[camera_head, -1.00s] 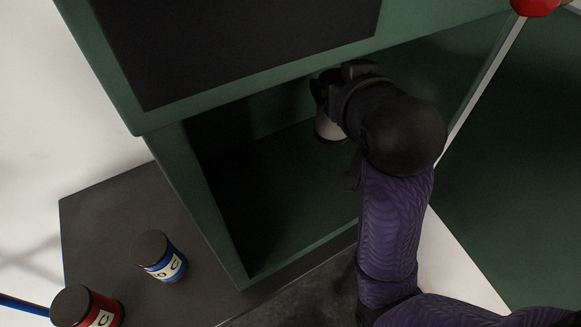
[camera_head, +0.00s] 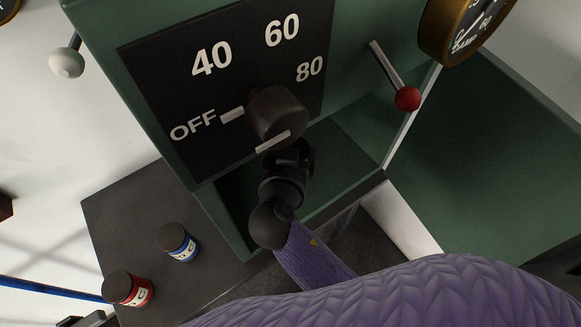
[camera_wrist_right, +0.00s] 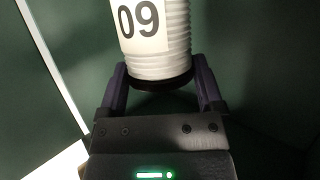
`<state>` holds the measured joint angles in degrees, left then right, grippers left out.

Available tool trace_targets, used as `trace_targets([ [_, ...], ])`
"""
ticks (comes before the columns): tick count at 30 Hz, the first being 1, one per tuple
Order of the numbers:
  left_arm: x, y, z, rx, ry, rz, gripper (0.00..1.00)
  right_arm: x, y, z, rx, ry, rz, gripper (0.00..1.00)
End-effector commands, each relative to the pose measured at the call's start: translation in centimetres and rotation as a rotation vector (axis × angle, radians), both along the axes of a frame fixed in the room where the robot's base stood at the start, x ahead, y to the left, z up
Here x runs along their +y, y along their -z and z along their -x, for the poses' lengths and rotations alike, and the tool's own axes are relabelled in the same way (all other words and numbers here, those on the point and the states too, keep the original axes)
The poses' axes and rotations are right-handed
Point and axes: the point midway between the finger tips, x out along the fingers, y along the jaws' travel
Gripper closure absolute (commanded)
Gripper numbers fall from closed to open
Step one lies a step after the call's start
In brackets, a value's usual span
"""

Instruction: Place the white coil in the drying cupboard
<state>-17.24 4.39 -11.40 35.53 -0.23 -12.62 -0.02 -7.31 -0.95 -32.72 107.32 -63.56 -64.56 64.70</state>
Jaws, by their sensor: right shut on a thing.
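The white coil (camera_wrist_right: 178,55) shows in the right wrist view as a ribbed white cylinder with a black rim and a "09" label. My right gripper (camera_wrist_right: 160,85) is shut on its rimmed end. The drying cupboard (camera_head: 354,118) is green and its front stands open. In the head view my right gripper (camera_head: 290,155) is at the opening, below the dial, and the coil is hidden there. I cannot tell from these views whether the coil touches the cupboard floor. My left gripper is not in view.
The dial panel has a dark knob (camera_head: 277,115) close above my right gripper. A red-knobbed lever (camera_head: 407,98) and a brass gauge (camera_head: 462,28) are at right.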

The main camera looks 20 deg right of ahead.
Motion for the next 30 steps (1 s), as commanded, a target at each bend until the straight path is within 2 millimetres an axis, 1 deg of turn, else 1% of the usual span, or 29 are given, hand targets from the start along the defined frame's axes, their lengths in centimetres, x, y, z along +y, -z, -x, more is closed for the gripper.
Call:
trace_targets([
  [1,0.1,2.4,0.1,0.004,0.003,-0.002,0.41,0.0,2.6,0.0,0.001,-0.001,0.002,1.00],
  [3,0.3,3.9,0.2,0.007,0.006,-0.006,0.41,0.0,4.3,0.0,0.002,-0.002,0.003,1.00],
  [9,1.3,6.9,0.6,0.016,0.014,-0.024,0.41,-0.1,7.8,0.0,0.001,-0.001,0.002,1.00],
  [11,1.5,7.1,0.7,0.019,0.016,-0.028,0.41,0.0,8.1,0.0,0.001,0.001,0.001,1.00],
  [13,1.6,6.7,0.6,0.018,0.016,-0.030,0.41,0.0,7.6,0.0,0.000,0.001,0.000,1.00],
  [16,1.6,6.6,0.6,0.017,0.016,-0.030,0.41,0.0,7.5,0.0,0.001,0.001,0.000,1.00],
  [19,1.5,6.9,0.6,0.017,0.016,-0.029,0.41,0.0,7.8,0.0,0.001,0.001,0.000,1.00],
  [20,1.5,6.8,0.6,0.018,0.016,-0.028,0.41,0.0,7.8,0.0,0.002,0.001,0.000,0.11],
  [21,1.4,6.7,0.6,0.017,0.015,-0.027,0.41,0.0,7.7,0.0,0.002,0.001,0.000,0.02],
  [22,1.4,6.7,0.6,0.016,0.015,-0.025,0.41,-0.1,7.7,0.0,0.002,0.001,0.000,0.00],
  [30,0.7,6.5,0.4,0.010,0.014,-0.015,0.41,-0.1,7.4,0.0,0.001,0.001,0.000,0.00],
])
